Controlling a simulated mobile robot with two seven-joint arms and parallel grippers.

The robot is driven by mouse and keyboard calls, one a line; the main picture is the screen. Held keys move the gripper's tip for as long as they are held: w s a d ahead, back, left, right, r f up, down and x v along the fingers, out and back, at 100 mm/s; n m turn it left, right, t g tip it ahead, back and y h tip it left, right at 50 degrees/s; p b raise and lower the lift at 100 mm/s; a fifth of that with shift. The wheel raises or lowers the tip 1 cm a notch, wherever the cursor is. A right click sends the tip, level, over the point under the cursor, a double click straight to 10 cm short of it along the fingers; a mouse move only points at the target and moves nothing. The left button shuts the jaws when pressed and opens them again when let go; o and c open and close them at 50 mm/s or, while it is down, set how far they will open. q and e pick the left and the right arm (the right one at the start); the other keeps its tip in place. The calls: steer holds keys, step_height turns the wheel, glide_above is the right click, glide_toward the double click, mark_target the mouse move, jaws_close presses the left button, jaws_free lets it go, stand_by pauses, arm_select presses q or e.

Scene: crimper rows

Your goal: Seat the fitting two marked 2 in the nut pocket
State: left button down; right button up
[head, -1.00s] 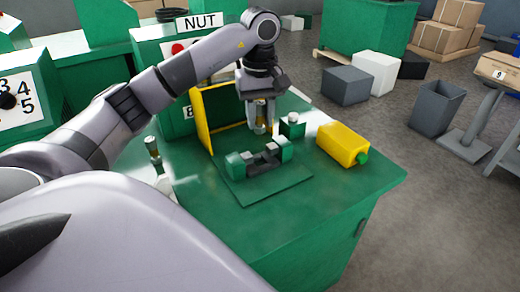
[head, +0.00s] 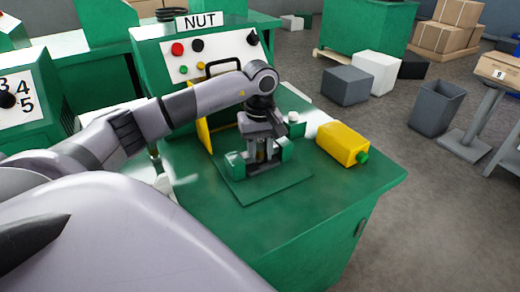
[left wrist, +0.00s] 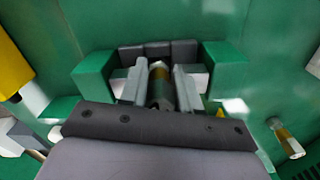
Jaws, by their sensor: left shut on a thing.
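My left gripper (head: 262,152) is shut on a small brass-and-grey fitting (left wrist: 159,76) and reaches down into the fixture. The fixture has a dark grey block (left wrist: 158,50) between two green blocks (left wrist: 92,74), on a green plate (head: 268,190) of the NUT station (head: 200,22). In the left wrist view the fitting stands between the two fingers, just beside the grey block. I cannot tell whether its lower end is inside the pocket. No mark on it can be read. My right gripper is not in view.
Another brass fitting (left wrist: 284,137) shows at the right of the left wrist view. The table's front right is clear.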

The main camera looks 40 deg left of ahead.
mark_target(260, 141)
arm_select(q)
steer(key=shift+f, duration=0.15)
steer(key=c, duration=0.8)
jaws_free()
steer(key=shift+r, duration=0.4)
step_height(260, 141, up, 12)
steer(key=shift+f, duration=0.2)
